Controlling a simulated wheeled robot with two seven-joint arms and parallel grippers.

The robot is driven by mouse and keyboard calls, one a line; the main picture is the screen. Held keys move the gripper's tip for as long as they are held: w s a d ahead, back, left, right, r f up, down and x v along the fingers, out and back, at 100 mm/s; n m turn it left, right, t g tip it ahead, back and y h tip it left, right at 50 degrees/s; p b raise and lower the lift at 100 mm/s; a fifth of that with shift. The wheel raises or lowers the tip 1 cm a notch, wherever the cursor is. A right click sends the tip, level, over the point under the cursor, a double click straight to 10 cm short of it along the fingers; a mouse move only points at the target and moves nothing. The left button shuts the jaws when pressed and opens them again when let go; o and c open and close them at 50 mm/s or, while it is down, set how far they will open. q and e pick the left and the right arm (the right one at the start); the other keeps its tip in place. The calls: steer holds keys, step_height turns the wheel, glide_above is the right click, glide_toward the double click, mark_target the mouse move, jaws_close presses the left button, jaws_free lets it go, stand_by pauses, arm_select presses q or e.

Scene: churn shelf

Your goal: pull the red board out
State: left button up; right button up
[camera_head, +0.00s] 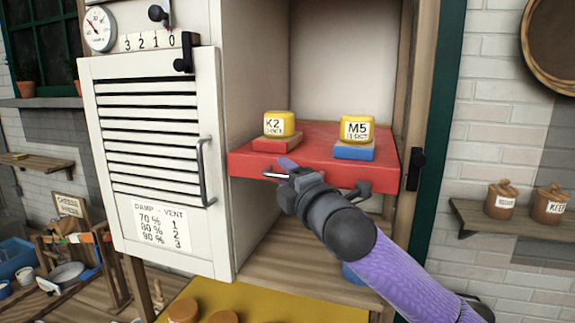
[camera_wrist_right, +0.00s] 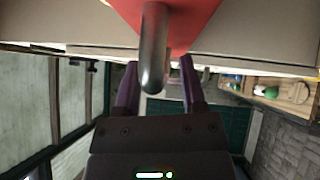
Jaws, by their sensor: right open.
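The red board (camera_head: 310,143) lies in the open cabinet as a shelf, its front edge facing me. A grey metal handle (camera_head: 358,192) runs along that front edge, partly hidden by my right gripper (camera_head: 283,170). My right gripper is open at the left part of the handle. In the right wrist view, the handle (camera_wrist_right: 154,50) sits between the two spread purple fingers of the gripper (camera_wrist_right: 159,66), with the red board (camera_wrist_right: 190,18) behind; I cannot tell whether a finger touches it. My left gripper is not in view.
Yellow cheeses K2 (camera_head: 279,123) and M5 (camera_head: 356,128) stand on small red and blue blocks on the board. A white louvred door (camera_head: 150,180) is at the left. A green-edged post with a black latch (camera_head: 416,168) is at the right. Below is a wooden shelf (camera_head: 290,262).

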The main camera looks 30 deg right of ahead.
steer(key=shift+w, duration=0.1)
jaws_close()
stand_by(1.4)
